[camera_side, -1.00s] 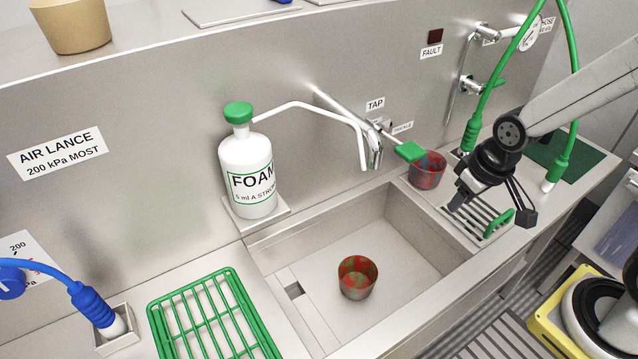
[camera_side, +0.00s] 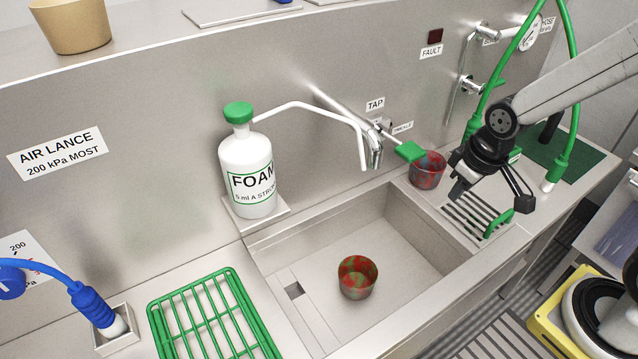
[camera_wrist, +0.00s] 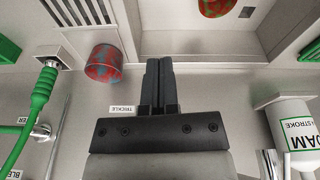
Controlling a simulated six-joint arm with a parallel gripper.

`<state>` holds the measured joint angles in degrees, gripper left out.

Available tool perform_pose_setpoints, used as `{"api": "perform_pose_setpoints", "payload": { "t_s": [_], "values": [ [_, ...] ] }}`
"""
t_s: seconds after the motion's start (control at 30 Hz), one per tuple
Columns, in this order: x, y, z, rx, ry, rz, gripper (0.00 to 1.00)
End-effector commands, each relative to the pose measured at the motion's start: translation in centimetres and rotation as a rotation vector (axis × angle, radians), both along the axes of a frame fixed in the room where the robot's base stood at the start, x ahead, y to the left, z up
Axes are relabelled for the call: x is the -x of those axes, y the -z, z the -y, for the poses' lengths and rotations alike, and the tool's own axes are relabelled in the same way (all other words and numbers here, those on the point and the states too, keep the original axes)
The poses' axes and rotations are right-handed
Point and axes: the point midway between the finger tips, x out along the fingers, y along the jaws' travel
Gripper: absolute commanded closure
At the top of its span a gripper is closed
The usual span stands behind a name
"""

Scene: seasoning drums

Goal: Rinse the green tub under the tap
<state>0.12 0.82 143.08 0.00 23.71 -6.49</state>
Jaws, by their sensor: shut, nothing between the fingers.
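A tub (camera_side: 358,285) mottled red, green and brown stands upright in the sink (camera_side: 405,250); part of it shows in the wrist view (camera_wrist: 216,7). A second tub (camera_side: 427,172), red with blue-green patches, stands on the ledge behind the sink's right end and shows in the wrist view (camera_wrist: 104,65). Neither is plain green. The chrome tap (camera_side: 374,150) reaches over the sink's back edge, with no water visible. Its lever has a green handle (camera_side: 409,151) beside the second tub. My gripper (camera_side: 458,190) is shut and empty, above the counter right of that tub. Its fingers show in the wrist view (camera_wrist: 158,66).
A foam bottle (camera_side: 246,170) with a white spout stands behind the sink. A green rack (camera_side: 212,315) lies on the left. A slotted drain (camera_side: 478,215) with a green handle is below my gripper. A green hose (camera_side: 490,95) loops behind my arm.

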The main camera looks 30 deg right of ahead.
Motion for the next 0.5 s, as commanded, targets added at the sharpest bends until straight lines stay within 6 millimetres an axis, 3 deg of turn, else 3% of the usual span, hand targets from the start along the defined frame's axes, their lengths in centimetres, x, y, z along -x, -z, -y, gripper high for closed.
{"api": "perform_pose_setpoints", "payload": {
  "t_s": [0.5],
  "values": [
    [-6.3,-5.3,0.4,0.094,-0.515,-0.075,1.00]
  ]
}}
